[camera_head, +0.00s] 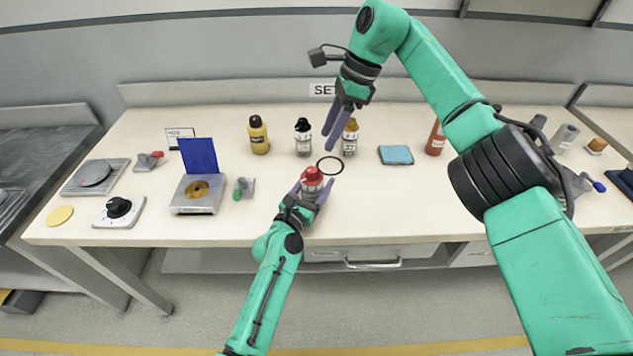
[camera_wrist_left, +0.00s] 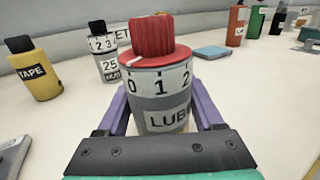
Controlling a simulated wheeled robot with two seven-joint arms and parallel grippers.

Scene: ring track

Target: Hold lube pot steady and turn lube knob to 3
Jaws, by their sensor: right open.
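The lube pot (camera_wrist_left: 160,100) is a grey cylinder with a "LUBE" label, partly cut off, and a white scale band showing 0, 1 and 2. Its red knob (camera_wrist_left: 153,35) sits on top, with a small pale mark on the collar near the left, between 0 and 1. My left gripper (camera_head: 314,190) is shut on the pot, its purple fingers on either side, near the table's front edge. The 3 is not visible on this pot. My right gripper (camera_head: 329,140) is open and empty, above the table behind the red knob (camera_head: 312,174), apart from it.
A black ring (camera_head: 330,165) lies just behind the pot. A yellow tape bottle (camera_head: 258,135), a black-capped bottle (camera_head: 303,138) and an amber-capped bottle (camera_head: 349,138) stand farther back. A blue pad (camera_head: 396,155) lies right. A blue-lidded box (camera_head: 198,192) stands left.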

